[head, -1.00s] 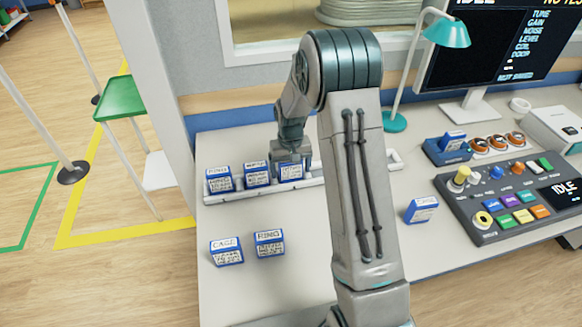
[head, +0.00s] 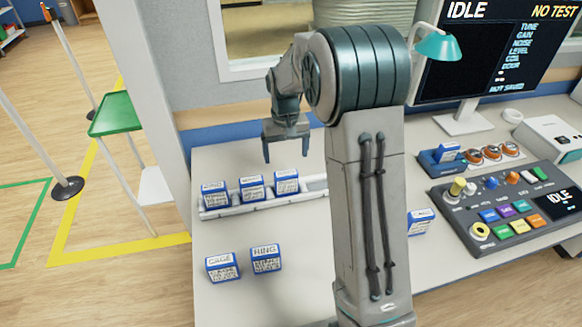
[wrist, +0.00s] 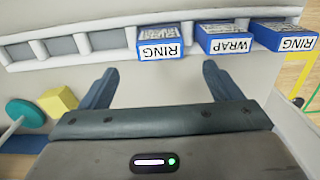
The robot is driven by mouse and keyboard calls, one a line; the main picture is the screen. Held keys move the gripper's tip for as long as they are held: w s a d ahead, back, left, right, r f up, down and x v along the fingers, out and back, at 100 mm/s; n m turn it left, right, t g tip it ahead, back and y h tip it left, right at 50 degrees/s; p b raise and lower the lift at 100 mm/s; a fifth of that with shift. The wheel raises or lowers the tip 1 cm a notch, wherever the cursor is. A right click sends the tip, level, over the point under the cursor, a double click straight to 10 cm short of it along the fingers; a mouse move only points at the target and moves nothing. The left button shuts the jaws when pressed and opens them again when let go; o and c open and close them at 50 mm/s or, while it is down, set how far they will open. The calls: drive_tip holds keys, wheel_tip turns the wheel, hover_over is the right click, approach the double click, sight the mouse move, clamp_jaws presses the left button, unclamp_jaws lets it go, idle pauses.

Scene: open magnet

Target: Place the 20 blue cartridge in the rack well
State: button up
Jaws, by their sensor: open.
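Several blue cartridges with white labels are in view; I cannot read a number 20 on any. Three stand in the left wells of the pale rack (head: 318,184): a left one (head: 215,195), a middle one (head: 251,188) and a right one (head: 286,182). In the wrist view their labels read RING (wrist: 158,50), WRAP (wrist: 229,46) and RING (wrist: 297,42), upside down. My gripper (head: 286,156) is open and empty above the right one, apart from it. Rack wells (wrist: 90,41) beside that cartridge look empty; my arm hides the rack's right end in the head view.
A CAGE cartridge (head: 222,267) and a RING cartridge (head: 266,259) stand on the front table. Another cartridge (head: 420,222) stands right of my arm, near the control panel (head: 505,212). A blue holder (head: 440,164) with a cartridge and a teal lamp (head: 438,47) are behind.

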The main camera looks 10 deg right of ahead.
drive_tip(key=s+r+t, duration=0.2)
drive_tip(key=s+r, duration=0.7)
drive_tip(key=s, duration=1.8)
drive_tip(key=shift+s+f+t, duration=0.2)
drive_tip(key=shift+s+t, duration=0.05)
drive_tip(key=shift+t, duration=0.15)
